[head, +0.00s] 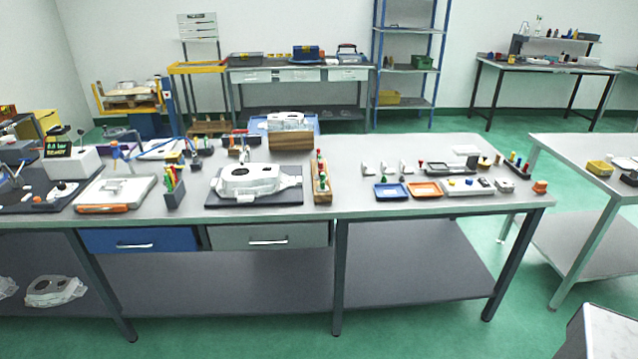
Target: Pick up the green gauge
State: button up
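I cannot single out the green gauge for certain at this size. A wooden rack (322,184) on the long workbench holds upright pieces with small red and green tops. Small pieces with green parts also stand near the bench's right end, one green piece (468,182) beside the grey tray (466,188) and others in a small rack (518,163) of coloured pieces. My gripper is not in view.
The workbench (362,208) runs across the middle. A large casting (250,180) lies on a dark mat left of the wooden rack. A blue tray (391,191) and an orange tray (425,189) sit to its right. Green floor (420,335) is clear in front.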

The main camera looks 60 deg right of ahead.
aim_at(322, 189)
jog(key=z, duration=0.4)
jog(key=i, duration=0.9)
jog(key=z, duration=0.25)
